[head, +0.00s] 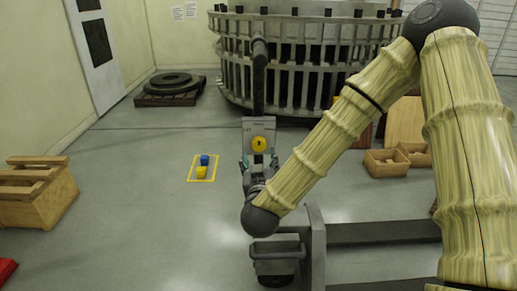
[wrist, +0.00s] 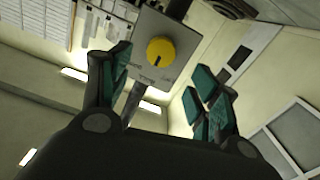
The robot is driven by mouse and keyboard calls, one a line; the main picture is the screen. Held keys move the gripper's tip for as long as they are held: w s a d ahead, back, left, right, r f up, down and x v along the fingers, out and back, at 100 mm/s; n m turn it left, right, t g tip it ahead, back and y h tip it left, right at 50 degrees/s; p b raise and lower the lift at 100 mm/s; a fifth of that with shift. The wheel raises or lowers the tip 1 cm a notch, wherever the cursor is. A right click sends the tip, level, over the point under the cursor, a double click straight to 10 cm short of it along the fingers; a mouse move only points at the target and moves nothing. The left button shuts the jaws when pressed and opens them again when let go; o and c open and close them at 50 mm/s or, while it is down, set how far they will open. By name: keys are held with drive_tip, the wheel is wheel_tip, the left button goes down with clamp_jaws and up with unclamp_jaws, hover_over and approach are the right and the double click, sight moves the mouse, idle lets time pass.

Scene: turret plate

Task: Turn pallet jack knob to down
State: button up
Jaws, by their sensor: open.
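The pallet jack knob (head: 259,144) is a round yellow dial with a dark pointer mark, set on a grey plate (head: 262,127) near the top of the jack's handle. In the wrist view the knob (wrist: 160,50) shows ahead, with its dark mark near its middle. My gripper (head: 258,162) is just below the knob in the head view. In the wrist view my gripper (wrist: 168,78) is open and empty, with teal-padded fingers apart on either side of the knob's lower area. The fingers do not touch the knob. The small lettering on the plate is too blurred to read fully.
The jack's dark forks (head: 385,232) extend right along the floor. A wooden crate (head: 36,195) stands further left. A large grey slatted ring (head: 300,75) stands behind.

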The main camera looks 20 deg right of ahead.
sight(259, 146)
drive_tip(key=x, duration=0.8)
drive_tip(key=shift+a, duration=0.1)
drive_tip(key=c, duration=1)
